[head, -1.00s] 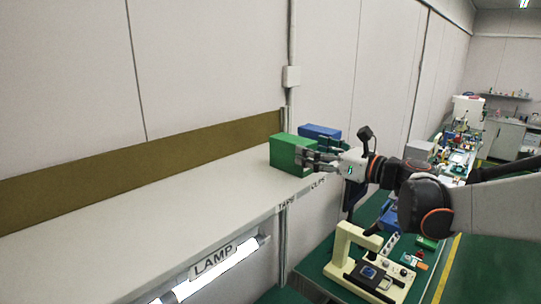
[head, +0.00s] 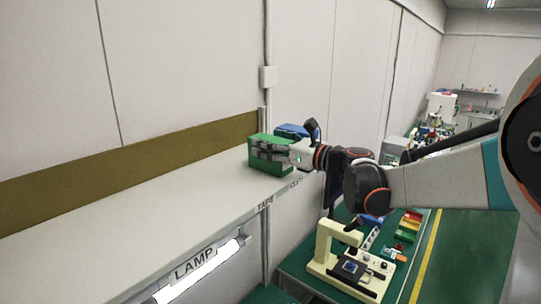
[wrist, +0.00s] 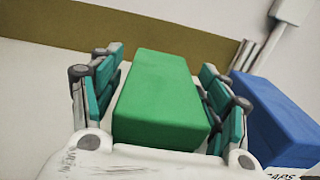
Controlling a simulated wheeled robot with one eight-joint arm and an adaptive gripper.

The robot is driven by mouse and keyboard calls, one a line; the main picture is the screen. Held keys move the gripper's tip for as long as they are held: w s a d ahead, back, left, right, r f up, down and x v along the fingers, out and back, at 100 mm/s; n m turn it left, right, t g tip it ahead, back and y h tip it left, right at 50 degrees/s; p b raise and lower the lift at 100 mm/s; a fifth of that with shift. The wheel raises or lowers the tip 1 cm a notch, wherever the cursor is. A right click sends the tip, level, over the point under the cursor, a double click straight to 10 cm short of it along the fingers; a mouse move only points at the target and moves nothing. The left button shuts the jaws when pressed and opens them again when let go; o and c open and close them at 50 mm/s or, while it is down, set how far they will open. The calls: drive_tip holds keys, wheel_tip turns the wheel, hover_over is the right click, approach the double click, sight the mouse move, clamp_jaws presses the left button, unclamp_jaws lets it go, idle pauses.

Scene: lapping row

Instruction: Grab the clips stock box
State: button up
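A green box (head: 259,142) stands on the white shelf, behind the edge label that appears to read CLIPS (head: 295,182). My gripper (head: 270,153) is at this box, with its fingers reaching along two sides of it. In the wrist view the green box (wrist: 165,95) lies between the teal finger pads (wrist: 163,85). Narrow gaps show between pads and box, so the gripper looks open around it, not clamped. The box sits upright; its lower part is hidden by my gripper.
A blue box (head: 292,130) stands close beyond the green one; in the wrist view it (wrist: 275,120) is just right of the right finger. The white shelf (head: 150,220) is bare to the left. A lit lamp (head: 200,270) hangs below. A cream machine (head: 325,245) stands on the green bench.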

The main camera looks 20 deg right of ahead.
drive_tip(key=c, duration=1.1)
drive_tip(key=shift+w+r, duration=0.1)
drive_tip(key=shift+r, duration=0.05)
